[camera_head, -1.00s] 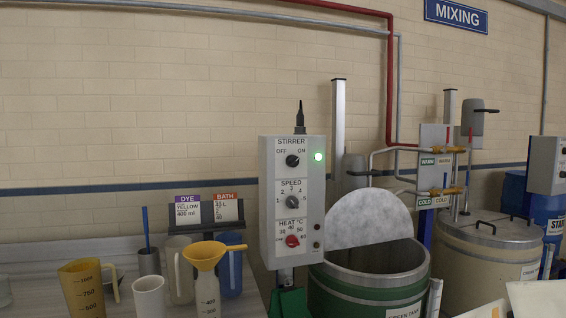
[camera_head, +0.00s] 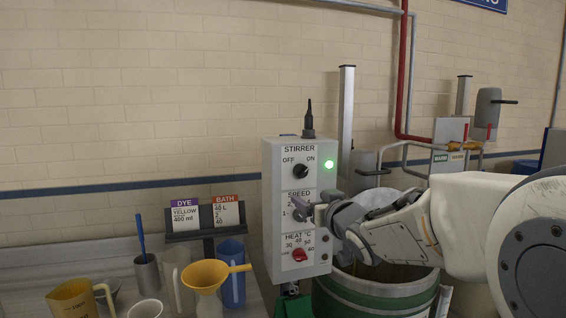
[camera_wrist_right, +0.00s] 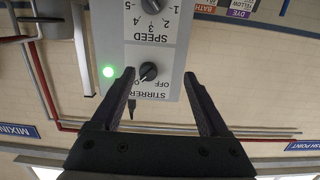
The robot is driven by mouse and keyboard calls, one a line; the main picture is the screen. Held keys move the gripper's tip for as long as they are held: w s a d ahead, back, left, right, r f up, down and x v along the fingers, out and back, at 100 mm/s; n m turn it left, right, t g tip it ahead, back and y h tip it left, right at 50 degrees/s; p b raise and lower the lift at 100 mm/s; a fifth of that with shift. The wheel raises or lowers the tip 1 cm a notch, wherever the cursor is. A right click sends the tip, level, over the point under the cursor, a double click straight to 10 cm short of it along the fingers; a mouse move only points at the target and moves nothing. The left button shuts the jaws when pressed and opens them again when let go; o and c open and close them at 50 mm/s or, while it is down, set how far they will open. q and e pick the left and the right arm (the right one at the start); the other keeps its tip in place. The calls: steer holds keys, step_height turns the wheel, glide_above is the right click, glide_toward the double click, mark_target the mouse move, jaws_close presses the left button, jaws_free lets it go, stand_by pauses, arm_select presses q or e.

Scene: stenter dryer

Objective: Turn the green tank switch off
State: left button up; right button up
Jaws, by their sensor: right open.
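The green tank (camera_head: 375,295) stands below a grey control box (camera_head: 272,200). The box has a black STIRRER switch (camera_head: 300,171) marked OFF and ON, and a lit green lamp (camera_head: 330,165). In the right wrist view, seen upside down, the open fingers (camera_wrist_right: 159,77) spread on either side of the STIRRER switch (camera_wrist_right: 148,71), which appears nearer the left finger. Contact cannot be told. My left gripper is out of view.
A red HEAT dial (camera_head: 299,255) sits low on the box. Jugs, a yellow funnel (camera_head: 207,275) and a dye card stand (camera_head: 205,222) are at the left. Pipes and valves (camera_head: 465,146) are at the right. My right arm covers part of the tank.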

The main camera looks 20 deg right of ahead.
mark_target(304, 174)
steer(key=shift+t, duration=0.6)
steer(key=w+r+p, duration=0.1)
steer(key=w, duration=0.2)
steer(key=w+d+r+p, duration=0.1)
steer(key=w, duration=0.3)
steer(key=w+r+p, duration=0.1)
steer(key=w+p, duration=0.1)
steer(key=w, duration=0.1)
steer(key=shift+w+d+r, duration=0.1)
steer(key=shift+w+d, duration=0.2)
steer(key=shift+d, duration=0.1)
jaws_close()
